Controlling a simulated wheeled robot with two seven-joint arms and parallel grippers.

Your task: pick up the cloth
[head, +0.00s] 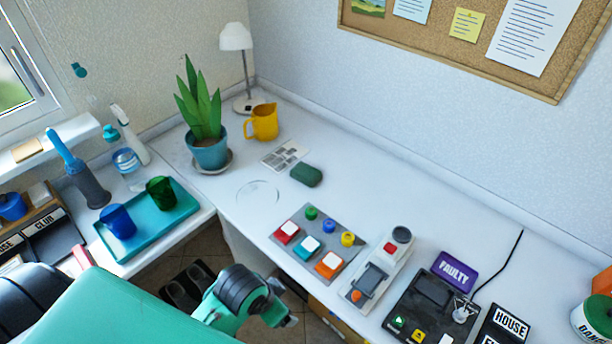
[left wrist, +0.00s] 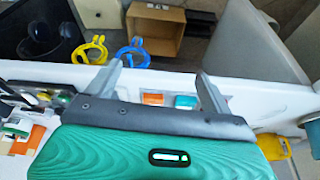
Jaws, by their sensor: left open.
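No thing clearly shows as a cloth. A flat grey-and-white patterned piece (head: 284,155) lies on the white desk near the yellow jug, and a small tan flat piece (head: 27,149) lies on the window sill; I cannot tell whether either is cloth. In the left wrist view my left gripper (left wrist: 160,68) has its two fingers spread with nothing between them. In the head view my left arm reaches in from the lower left and ends at the desk's front edge, well short of the patterned piece. My right gripper is not in view.
A button panel (head: 345,238) and a grey device (head: 376,272) stand on the desk. Behind are a plant pot (head: 209,152), yellow jug (head: 263,122) and dark green case (head: 306,175). A teal tray (head: 178,222) with two cups is at left. The desk's back middle is clear.

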